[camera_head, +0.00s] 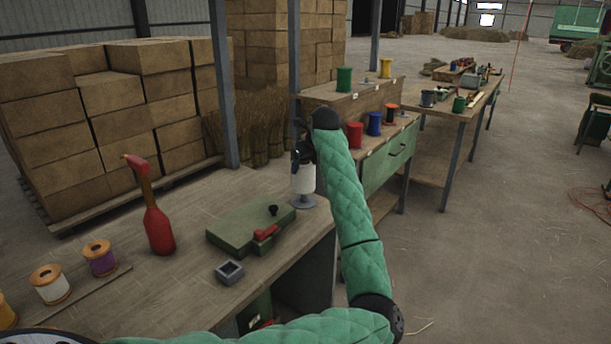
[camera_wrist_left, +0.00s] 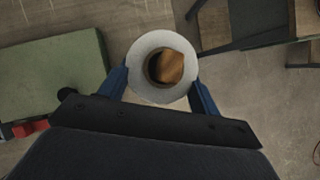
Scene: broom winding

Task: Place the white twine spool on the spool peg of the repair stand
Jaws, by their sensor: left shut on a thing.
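The white twine spool (camera_head: 303,179) is upright at the right corner of the near bench. My left gripper (camera_head: 304,152) is shut on it from above. In the left wrist view, the blue fingers (camera_wrist_left: 160,88) grip both sides of the spool's pale ring (camera_wrist_left: 146,48). A brown piece (camera_wrist_left: 173,67) shows in its dark hole; I cannot tell whether it is a peg. A round grey foot with a short stem (camera_head: 304,202), perhaps the repair stand, is directly below the spool. I cannot tell whether they touch. My right gripper is not in view.
A green block (camera_head: 240,226) with a red clamp (camera_head: 266,232) and a small grey box (camera_head: 229,271) lie left of the spool. A red bottle-shaped thing (camera_head: 158,228) and several spools stand further left. A back bench (camera_head: 330,100) carries coloured spools.

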